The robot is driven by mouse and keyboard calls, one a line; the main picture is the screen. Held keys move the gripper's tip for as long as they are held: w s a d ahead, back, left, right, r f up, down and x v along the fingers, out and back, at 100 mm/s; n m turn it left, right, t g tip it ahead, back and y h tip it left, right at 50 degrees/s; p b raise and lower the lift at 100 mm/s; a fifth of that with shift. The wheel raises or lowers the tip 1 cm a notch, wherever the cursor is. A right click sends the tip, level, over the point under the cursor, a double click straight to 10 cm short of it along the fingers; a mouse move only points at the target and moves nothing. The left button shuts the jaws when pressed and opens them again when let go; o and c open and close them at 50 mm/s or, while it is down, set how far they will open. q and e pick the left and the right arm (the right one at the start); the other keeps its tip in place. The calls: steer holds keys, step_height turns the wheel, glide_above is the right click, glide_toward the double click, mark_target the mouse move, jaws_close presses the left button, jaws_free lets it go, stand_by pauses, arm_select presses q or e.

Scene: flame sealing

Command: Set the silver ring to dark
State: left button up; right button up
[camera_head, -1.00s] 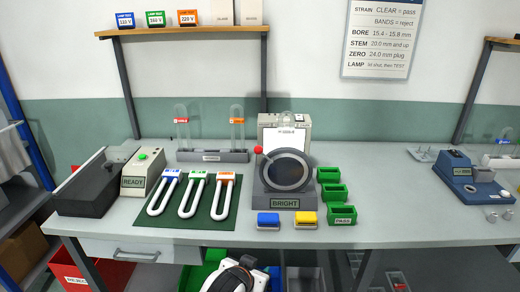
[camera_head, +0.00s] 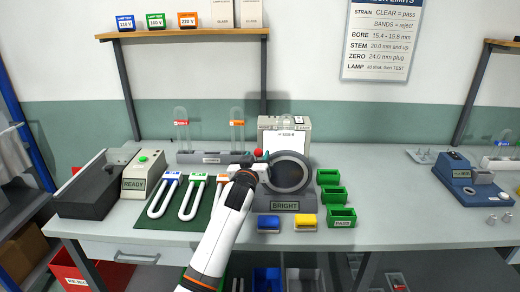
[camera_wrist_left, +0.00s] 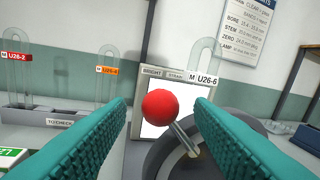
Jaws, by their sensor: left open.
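The silver ring (camera_head: 309,180) stands on a dark grey stand whose plate (camera_head: 285,206) reads BRIGHT. A red ball knob (camera_head: 258,154) on a short metal rod sticks out at the ring's upper left. My left gripper (camera_head: 261,162) is at this knob, its arm reaching up from the lower middle and hiding part of the stand's left side. In the left wrist view, the red knob (camera_wrist_left: 160,106) shows between the two open teal fingers, with visible gaps on both sides. The ring (camera_wrist_left: 246,122) is partly hidden behind the right finger. My right gripper is not in view.
A dark green mat (camera_head: 146,220) with several U-shaped tubes lies left of the arm. A box with a white panel (camera_head: 284,138) stands behind.

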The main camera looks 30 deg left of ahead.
arm_select(q)
steer(key=shift+x, duration=2.4)
steer(key=shift+c, duration=0.2)
jaws_close()
